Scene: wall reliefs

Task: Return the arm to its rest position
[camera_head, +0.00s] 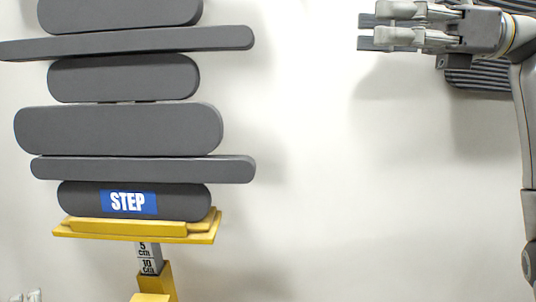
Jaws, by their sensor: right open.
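My right gripper (374,31) is at the upper right, with its arm coming down along the right edge. It points left, its fingers are apart, and nothing shows between them. It is in front of the pale wall, well to the right of the stacked grey relief. I do not make out my left gripper.
A relief of stacked dark grey rounded slabs (118,130) fills the left side. A ribbed dark panel (480,76) is partly hidden behind my right gripper. The wall between is bare.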

